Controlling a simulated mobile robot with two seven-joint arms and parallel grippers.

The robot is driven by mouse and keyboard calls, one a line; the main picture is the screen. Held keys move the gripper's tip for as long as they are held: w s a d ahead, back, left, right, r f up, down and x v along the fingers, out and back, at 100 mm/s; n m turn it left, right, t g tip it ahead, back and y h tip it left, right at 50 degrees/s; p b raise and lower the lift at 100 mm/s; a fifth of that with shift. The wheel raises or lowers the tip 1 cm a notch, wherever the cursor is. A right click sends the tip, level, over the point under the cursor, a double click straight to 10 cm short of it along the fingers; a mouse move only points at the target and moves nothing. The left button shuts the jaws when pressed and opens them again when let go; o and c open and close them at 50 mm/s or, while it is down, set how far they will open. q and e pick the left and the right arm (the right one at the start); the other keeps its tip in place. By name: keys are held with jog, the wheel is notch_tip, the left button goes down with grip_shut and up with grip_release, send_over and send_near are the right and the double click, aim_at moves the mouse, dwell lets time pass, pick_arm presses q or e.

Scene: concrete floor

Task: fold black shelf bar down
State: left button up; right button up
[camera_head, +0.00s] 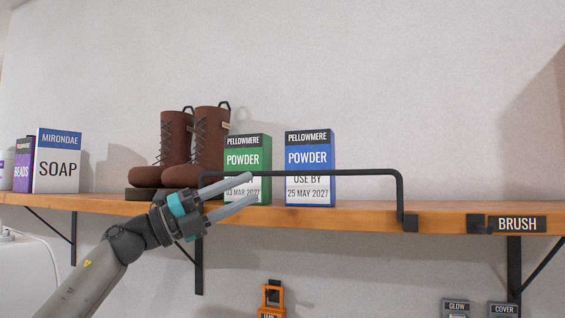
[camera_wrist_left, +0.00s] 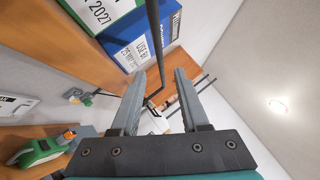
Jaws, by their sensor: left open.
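The black shelf bar (camera_head: 368,172) is a thin bent rod standing raised along the front edge of the wooden shelf (camera_head: 350,215). Its right end bends down to a black bracket (camera_head: 411,223) on the shelf edge. My left gripper (camera_head: 251,189) is open and empty, in front of the bar's left part, which it partly hides. In the left wrist view the bar (camera_wrist_left: 154,35) runs down the picture and shows between the two open fingers (camera_wrist_left: 160,76). I cannot tell if a finger touches it. My right gripper is not in view.
Behind the bar stand a green powder box (camera_head: 247,150) and a blue powder box (camera_head: 310,150). Brown boots (camera_head: 208,140) and a soap box (camera_head: 58,160) are further left. An orange item (camera_head: 271,297) is below the shelf. The shelf top right of the bar is clear.

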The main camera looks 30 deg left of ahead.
aim_at(280, 175)
pick_arm(q)
jog(key=p+x, duration=0.4)
jog(key=x, duration=0.4)
jog(key=shift+s+r, duration=0.1)
jog(key=shift+r, duration=0.05)
jog(key=shift+w+d+r+p, duration=0.1)
jog(key=shift+w+d+p, duration=0.25)
jog(key=shift+w, duration=0.1)
grip_shut()
dwell(0.9)
